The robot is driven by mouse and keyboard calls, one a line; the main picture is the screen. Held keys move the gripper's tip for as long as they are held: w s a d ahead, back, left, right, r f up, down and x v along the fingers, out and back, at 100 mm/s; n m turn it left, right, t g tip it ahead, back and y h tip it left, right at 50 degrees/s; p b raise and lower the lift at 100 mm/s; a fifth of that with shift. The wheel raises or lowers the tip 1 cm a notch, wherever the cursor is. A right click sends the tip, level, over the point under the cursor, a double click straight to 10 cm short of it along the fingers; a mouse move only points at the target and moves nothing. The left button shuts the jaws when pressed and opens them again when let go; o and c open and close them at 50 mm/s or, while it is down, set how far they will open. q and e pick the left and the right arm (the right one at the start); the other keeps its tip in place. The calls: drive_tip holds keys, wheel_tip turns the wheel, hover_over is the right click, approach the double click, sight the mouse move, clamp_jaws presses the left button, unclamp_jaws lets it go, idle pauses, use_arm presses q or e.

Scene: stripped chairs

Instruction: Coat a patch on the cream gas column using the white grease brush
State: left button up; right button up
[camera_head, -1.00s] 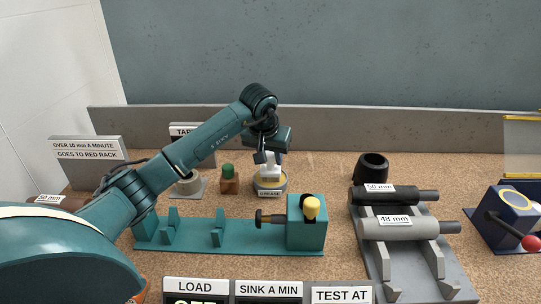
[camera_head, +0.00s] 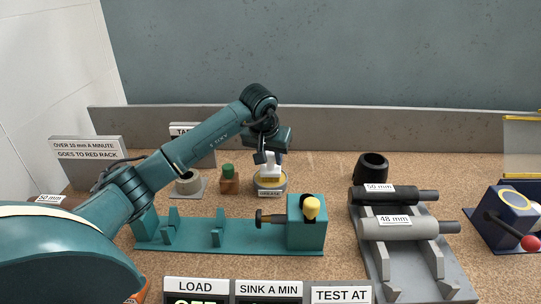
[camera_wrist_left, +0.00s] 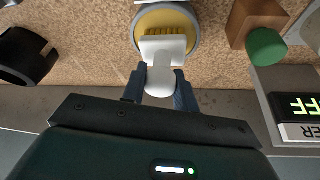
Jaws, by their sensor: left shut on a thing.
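The white grease brush (camera_head: 271,164) stands with its bristles down at the round grease pot (camera_head: 269,192) on the bench. In the left wrist view, the brush's white handle (camera_wrist_left: 160,78) is between the fingers of my left gripper (camera_wrist_left: 160,92), which is shut on it. Its bristles lie over the yellow grease inside the grey rim of the pot (camera_wrist_left: 138,42). My right gripper is not in view.
A green-topped brown block (camera_head: 229,183) stands left of the pot. A black cup (camera_head: 371,167) is at the back right. Bare cork lies between pot and cup.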

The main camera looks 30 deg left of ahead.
use_arm(q)
drive_tip(key=shift+r+p, duration=2.75)
drive_tip(key=shift+r, duration=0.75)
drive_tip(key=shift+f, duration=0.1)
